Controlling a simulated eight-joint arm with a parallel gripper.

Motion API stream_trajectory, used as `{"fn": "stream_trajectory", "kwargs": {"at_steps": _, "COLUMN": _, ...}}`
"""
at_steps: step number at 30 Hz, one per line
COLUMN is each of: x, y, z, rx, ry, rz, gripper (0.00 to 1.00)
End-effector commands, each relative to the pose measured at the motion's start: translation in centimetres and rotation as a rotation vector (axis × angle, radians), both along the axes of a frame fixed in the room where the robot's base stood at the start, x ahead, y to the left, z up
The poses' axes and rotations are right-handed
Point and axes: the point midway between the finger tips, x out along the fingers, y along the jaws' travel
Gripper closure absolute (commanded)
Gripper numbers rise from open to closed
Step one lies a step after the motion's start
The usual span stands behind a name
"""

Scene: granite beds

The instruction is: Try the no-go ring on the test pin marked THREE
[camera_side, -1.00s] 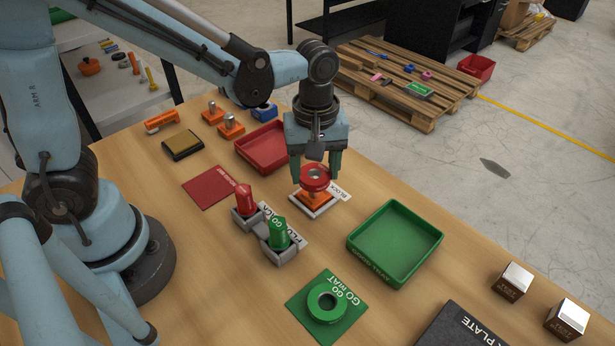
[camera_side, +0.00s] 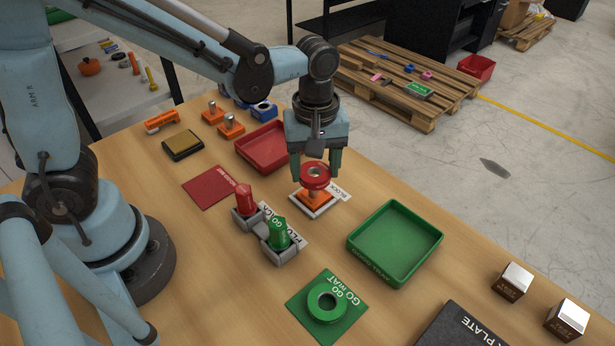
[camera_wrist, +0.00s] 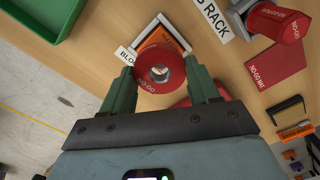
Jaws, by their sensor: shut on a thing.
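My gripper (camera_side: 316,165) is shut on the red no-go ring (camera_side: 316,175), which also shows between the green fingers in the wrist view (camera_wrist: 160,62). The ring is held level above an orange test pin base (camera_side: 314,200) on a white-edged block nest. A short pin stem shows between ring and base in the side view. Through the ring's hole in the wrist view a pale pin top seems to show; I cannot tell whether it enters the hole. The number on this pin is not legible. The red no-go mat (camera_side: 210,187) is bare.
The red tray (camera_side: 264,148) and green tray (camera_side: 394,245) are empty. Red and green plugs (camera_side: 279,236) stand in grey holders nearby. The green go ring (camera_side: 327,302) lies on its mat. Other orange pins (camera_side: 231,124) stand at the back left.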

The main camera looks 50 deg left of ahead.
Motion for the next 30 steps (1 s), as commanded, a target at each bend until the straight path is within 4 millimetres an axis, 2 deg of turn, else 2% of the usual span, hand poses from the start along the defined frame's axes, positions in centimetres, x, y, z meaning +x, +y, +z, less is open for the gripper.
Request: {"fn": "stream_trajectory", "kwargs": {"at_steps": 30, "x": 0.02, "y": 0.0, "z": -0.79, "rx": 0.0, "ry": 0.0, "rz": 0.0, "gripper": 0.78}}
